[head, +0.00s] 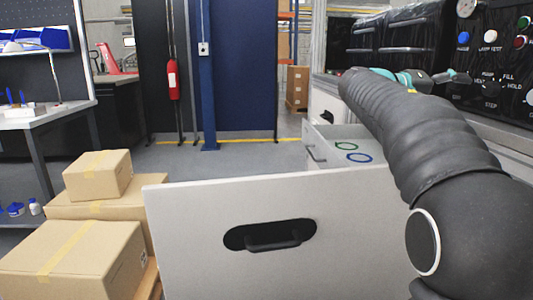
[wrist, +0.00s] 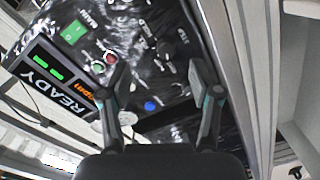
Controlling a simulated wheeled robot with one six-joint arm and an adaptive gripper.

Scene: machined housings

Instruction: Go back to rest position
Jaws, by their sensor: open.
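My arm, in a dark ribbed sleeve, reaches from the lower right of the head view up toward the machine. My gripper (head: 455,77) is at its far end, near the control panel (head: 490,75). In the wrist view my gripper (wrist: 165,105) shows two fingers spread apart with nothing between them. Behind the fingers is the black control panel (wrist: 140,60) with knobs, a blue button (wrist: 150,106) and a lit READY display (wrist: 55,80). I cannot tell the exact gap between the fingers and the panel.
A large light grey panel with a handle (head: 195,210) stands in front. Behind it an open drawer (head: 315,150) holds a green ring (head: 347,146) and a blue ring (head: 359,157). Cardboard boxes (head: 75,260) are stacked at left. Floor (head: 220,160) beyond is clear.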

